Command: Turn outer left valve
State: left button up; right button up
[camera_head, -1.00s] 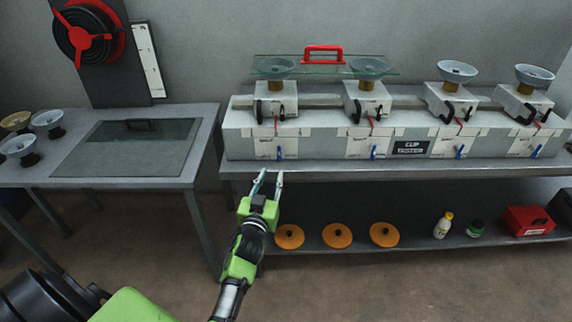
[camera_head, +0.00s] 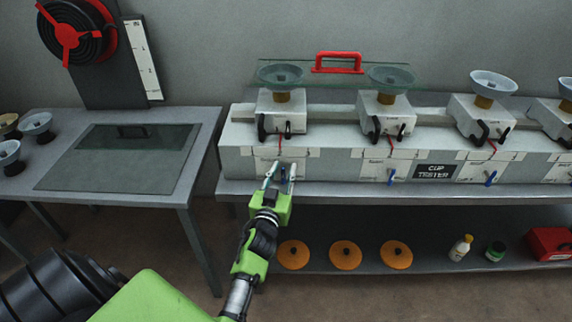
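The cup tester (camera_head: 334,162) is a long grey box on the right bench, with several stations, each with a small blue valve handle on its front face. The outer left valve is at the left station (camera_head: 283,115); its blue handle is mostly hidden by my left gripper. My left gripper (camera_head: 280,172) is at the front face there, its two fingers pointing at the box and apart, one on each side of the handle's place. I cannot tell whether they touch it. The second valve's blue handle (camera_head: 391,175) hangs down in plain view. My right gripper is not in view.
Below, orange discs (camera_head: 345,254), a white bottle (camera_head: 460,248) and a red box (camera_head: 550,243) sit on the lower shelf. A left table (camera_head: 197,137) stands across a narrow gap.

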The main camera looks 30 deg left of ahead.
pick_arm(q)
jog(key=shift+s+r, duration=0.1)
jog(key=shift+r, duration=0.05)
grip_shut()
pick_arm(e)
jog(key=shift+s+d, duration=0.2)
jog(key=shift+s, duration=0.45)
